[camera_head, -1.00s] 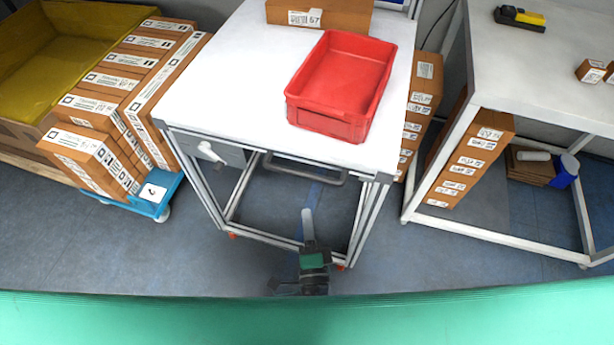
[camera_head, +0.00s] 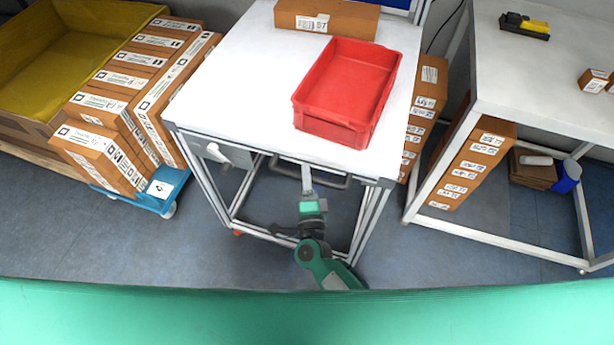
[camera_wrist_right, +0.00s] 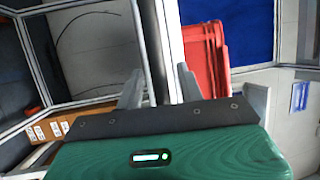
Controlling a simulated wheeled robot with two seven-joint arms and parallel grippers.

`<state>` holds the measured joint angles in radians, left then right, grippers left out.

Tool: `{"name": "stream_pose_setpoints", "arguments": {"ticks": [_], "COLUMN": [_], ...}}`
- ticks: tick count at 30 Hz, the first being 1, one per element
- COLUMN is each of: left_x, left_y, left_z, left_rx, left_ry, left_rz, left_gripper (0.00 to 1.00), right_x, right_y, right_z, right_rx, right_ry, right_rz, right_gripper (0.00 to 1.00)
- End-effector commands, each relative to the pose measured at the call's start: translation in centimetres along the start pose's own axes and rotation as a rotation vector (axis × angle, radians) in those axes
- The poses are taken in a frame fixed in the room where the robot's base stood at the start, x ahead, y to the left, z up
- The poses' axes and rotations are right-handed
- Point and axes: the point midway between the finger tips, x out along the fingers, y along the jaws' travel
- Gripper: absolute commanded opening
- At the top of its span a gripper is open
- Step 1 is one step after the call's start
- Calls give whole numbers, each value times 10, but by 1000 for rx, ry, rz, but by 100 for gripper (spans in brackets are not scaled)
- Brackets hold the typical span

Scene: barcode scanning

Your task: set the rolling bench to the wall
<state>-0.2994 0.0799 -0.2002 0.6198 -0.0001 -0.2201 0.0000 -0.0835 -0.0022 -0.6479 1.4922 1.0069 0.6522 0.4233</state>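The rolling bench (camera_head: 245,75) is a white-topped table on a grey metal frame with small red-marked wheels, in the middle of the head view. A dark bar handle (camera_head: 335,181) runs along its near edge. My right gripper (camera_head: 308,180) is at this handle, reaching in from below. In the right wrist view its two fingers (camera_wrist_right: 159,90) stand apart on either side of a dark bar. I cannot tell whether they touch it. My left gripper is out of view.
A red bin (camera_head: 345,90) and a brown box (camera_head: 345,18) are on the bench. A blue dolly (camera_head: 160,193) with stacked boxes stands left, a white table (camera_head: 550,75) right. Boxes (camera_head: 425,105) stand just right of the bench. The floor in front is clear.

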Motion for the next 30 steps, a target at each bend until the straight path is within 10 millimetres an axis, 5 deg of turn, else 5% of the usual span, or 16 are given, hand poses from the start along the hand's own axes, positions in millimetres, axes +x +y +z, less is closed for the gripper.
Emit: {"name": "stream_pose_setpoints", "arguments": {"ticks": [3, 9, 20, 30], "left_x": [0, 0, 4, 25], "left_y": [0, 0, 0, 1], "left_z": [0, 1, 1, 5], "left_rx": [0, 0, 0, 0], "left_ry": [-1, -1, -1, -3], "left_rz": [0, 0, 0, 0], "left_gripper": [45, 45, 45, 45], "right_x": [0, 0, 8, 72], "right_y": [0, 0, 3, 16], "right_z": [0, 0, -4, -31], "right_rx": [0, 0, 0, 1], "right_ry": [0, 0, 2, 8], "right_rz": [0, 0, -1, -7], "right_gripper": [34, 0, 0, 0]}}
